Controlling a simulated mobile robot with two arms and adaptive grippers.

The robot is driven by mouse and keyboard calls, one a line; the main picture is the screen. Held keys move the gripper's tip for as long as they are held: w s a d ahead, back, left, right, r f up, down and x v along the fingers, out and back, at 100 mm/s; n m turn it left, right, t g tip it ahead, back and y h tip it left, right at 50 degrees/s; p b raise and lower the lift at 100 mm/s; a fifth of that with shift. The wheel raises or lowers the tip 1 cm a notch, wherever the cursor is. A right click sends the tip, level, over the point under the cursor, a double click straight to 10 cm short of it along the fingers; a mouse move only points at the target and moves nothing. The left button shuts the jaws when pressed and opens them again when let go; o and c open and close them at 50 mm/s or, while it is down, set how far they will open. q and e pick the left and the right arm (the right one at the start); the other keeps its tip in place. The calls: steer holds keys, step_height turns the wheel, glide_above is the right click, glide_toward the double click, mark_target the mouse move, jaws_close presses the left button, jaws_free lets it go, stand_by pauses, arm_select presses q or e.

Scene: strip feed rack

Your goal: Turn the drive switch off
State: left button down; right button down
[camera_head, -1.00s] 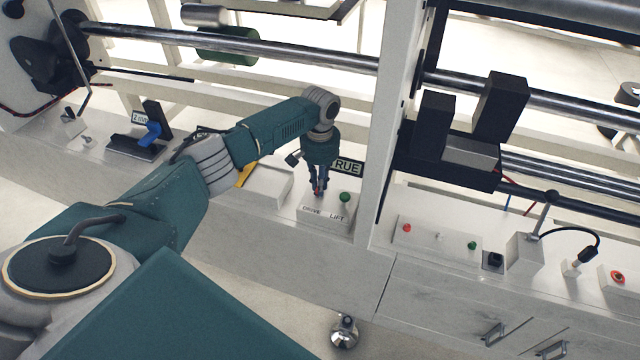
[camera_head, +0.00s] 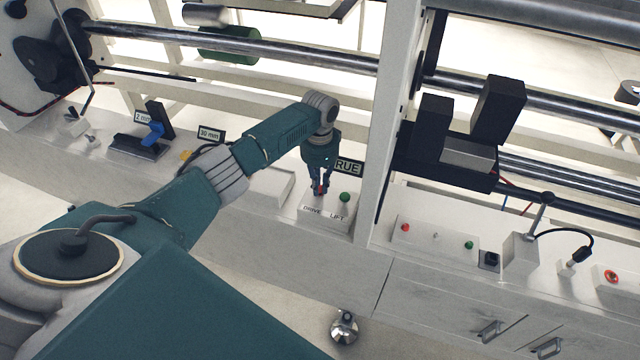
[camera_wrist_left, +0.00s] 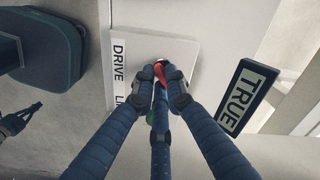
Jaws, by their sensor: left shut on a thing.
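The drive switch (camera_wrist_left: 160,72) is a small orange-red lever on a white control box (camera_head: 312,216) lettered DRIVE and LIFT. In the left wrist view it sits between the fingertips. My left gripper (camera_head: 321,186) points down at the box and is shut on the switch; it also shows in the left wrist view (camera_wrist_left: 163,80). The fingers hide most of the switch, so I cannot tell its set position. The green lift knob (camera_head: 344,197) stands just right of the fingers in the head view.
A dark TRUE sign (camera_head: 349,168) stands close behind the box, and a white upright post (camera_head: 377,130) rises to its right. A shallow white tray (camera_head: 272,186) lies left of the box. A panel with red and green buttons (camera_head: 437,238) is farther right.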

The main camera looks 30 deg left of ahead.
arm_select(q)
steer(key=m, duration=0.4)
steer(key=shift+m, duration=0.3)
steer(key=shift+a+r+m, duration=0.1)
steer(key=shift+m, duration=1.4)
steer(key=c, duration=1.8)
jaws_free()
steer(key=shift+o, duration=0.2)
steer(key=shift+r, duration=0.25)
step_height(320, 180, up, 12)
steer(key=shift+f, duration=0.25)
